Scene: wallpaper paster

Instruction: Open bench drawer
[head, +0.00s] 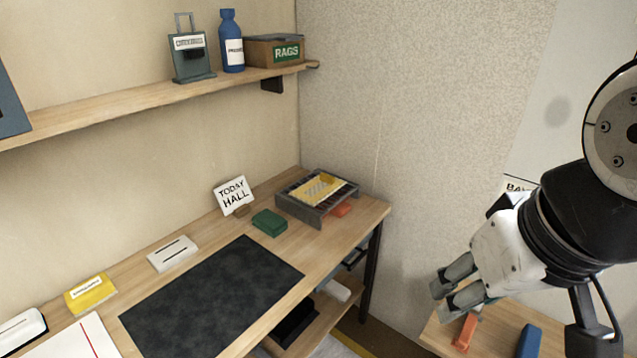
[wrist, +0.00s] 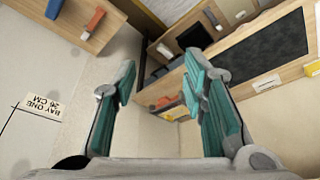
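The wooden bench (head: 335,232) runs along the left wall with a dark mat (head: 215,297) on its top. Under its right end a dark grey part (head: 354,258) shows in the shade; I cannot tell whether it is the drawer. No drawer front or handle shows clearly. In the wrist view the bench top (wrist: 245,88) appears tilted at the right, beyond my fingers. My gripper (head: 444,299) is to the right of the bench, apart from it. Its teal-padded fingers (wrist: 160,75) are spread in the wrist view, with nothing between them.
A low wooden surface (head: 432,328) with an orange item (head: 466,333) and a blue item (head: 530,341) lies below my gripper. A dark bench leg (head: 371,275) and lower shelf (head: 318,318) stand left. A rack (head: 284,205) sits on the bench. A wall shelf (head: 110,107) hangs above.

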